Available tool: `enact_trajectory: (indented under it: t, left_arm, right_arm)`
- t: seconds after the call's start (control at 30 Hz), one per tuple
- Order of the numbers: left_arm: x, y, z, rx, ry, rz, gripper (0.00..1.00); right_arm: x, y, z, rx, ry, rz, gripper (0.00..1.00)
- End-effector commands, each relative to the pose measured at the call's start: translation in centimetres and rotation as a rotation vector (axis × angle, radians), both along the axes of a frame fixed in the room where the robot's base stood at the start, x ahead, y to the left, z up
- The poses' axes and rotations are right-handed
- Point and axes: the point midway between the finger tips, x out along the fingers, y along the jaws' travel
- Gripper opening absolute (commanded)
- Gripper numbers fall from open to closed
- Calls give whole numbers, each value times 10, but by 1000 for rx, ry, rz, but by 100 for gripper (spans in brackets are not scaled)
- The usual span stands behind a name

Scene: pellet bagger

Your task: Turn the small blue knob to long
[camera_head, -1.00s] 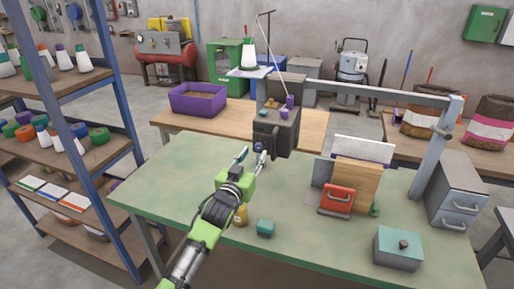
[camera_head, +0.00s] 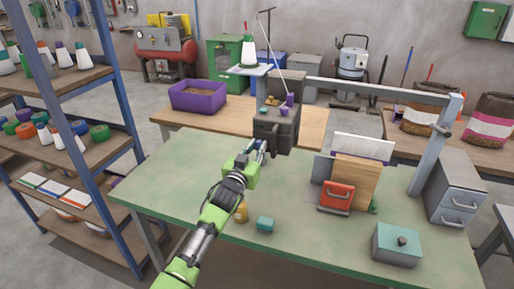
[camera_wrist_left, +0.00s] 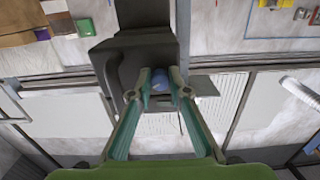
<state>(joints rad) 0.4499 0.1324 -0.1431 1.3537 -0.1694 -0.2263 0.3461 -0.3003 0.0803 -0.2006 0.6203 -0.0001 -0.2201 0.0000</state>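The small blue knob (camera_wrist_left: 160,79) shows in the left wrist view on the front of the dark grey sewing head (camera_head: 277,128). My left gripper (camera_head: 258,147) is at that head, over the far side of the green table. In the left wrist view its two teal fingertips (camera_wrist_left: 160,77) lean inward, one on each side of the knob, and seem to touch it. In the head view the gripper hides the knob. No setting marks are readable. My right gripper is not in view.
A purple bin (camera_head: 198,97) stands on the wooden table behind. A teal block (camera_head: 265,225), a yellow item (camera_head: 241,213) and a grey box (camera_head: 397,246) sit nearer. The table's left part is clear.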

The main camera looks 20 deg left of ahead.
Motion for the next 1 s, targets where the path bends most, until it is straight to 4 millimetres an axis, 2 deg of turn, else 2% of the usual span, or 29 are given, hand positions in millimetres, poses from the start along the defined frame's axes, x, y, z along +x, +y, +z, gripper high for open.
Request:
enact_trajectory:
  t: [0.27, 0.43, 1.0]
  left_arm:
    - [0, 0, 0, 43, 0, 0, 0]
    - [0, 0, -1, 133, -4, 0, 0]
    - [0, 1, -1, 652, -20, 0, 0]
  right_arm:
    - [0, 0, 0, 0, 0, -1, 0]
    - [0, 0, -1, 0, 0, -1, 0]
    - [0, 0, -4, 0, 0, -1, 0]
